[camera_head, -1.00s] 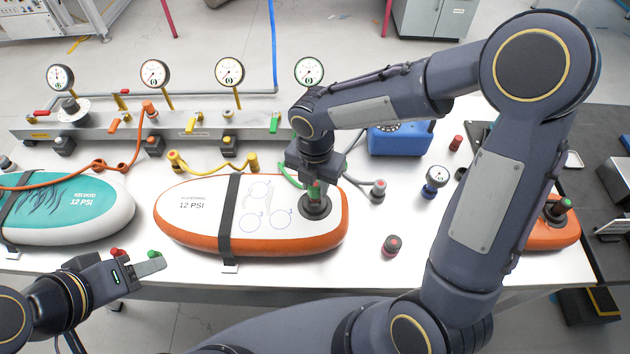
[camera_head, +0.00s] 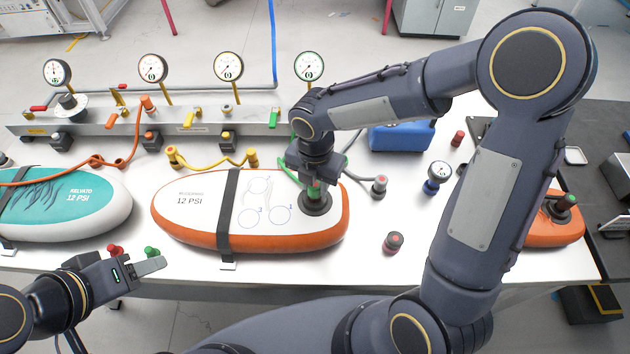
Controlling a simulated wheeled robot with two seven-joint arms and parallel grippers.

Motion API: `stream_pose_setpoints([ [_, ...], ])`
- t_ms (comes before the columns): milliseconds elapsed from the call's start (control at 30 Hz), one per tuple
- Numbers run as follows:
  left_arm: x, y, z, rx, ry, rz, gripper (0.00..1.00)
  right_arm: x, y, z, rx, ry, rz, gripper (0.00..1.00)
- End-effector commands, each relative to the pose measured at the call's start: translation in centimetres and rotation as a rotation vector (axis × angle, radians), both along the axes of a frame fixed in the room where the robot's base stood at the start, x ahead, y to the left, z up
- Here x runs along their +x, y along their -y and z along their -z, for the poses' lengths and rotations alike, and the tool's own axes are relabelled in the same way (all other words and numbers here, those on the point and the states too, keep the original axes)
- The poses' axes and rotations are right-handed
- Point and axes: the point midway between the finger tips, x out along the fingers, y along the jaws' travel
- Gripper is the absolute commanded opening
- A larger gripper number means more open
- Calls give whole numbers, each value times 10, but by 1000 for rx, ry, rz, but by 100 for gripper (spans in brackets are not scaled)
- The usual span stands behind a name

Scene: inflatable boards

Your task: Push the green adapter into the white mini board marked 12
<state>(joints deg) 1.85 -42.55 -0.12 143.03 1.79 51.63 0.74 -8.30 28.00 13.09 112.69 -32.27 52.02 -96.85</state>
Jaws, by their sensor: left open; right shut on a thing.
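The white mini board (camera_head: 200,215) has an orange rim and the print 12 PSI. It lies flat on the table under a dark strap. The green adapter (camera_head: 315,190) stands at the dark round valve (camera_head: 316,205) near the board's right end. My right gripper (camera_head: 314,178) points down from above and is shut on the green adapter. The gripper and adapter hide part of the valve, so I cannot tell how deep the adapter sits. My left gripper (camera_head: 152,266) is open and empty at the table's front edge, left of the board.
A teal board (camera_head: 85,215) lies at the left. Behind is a metal manifold (camera_head: 180,130) with gauges and coloured hoses. A yellow hose (camera_head: 215,162), a small gauge (camera_head: 436,177), a dark cap (camera_head: 392,242) and a blue box (camera_head: 400,139) are nearby. Another orange-rimmed board (camera_head: 540,230) lies right.

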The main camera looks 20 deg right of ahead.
Motion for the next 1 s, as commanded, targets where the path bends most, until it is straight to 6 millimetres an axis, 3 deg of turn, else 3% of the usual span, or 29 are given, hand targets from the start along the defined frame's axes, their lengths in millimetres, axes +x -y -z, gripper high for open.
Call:
stream_pose_setpoints([
  [267, 0, 0, 6, 0, 0, 0, 51, 0, 0, 8, 0, 0, 0, 5],
  [300, 0, 0, 5, 0, 0, 0, 51, 0, 0, 7, 0, 0, 0, 34],
  [467, 0, 0, 5, 0, 0, 0, 51, 0, 0, 7, 0, 0, 0, 54],
  [767, 0, 0, 5, 0, 0, 0, 51, 0, 0, 4, 1, 1, 1, 54],
  [1000, 0, 0, 6, 0, 0, 0, 51, 1, 0, -30, 2, 6, 3, 54],
])
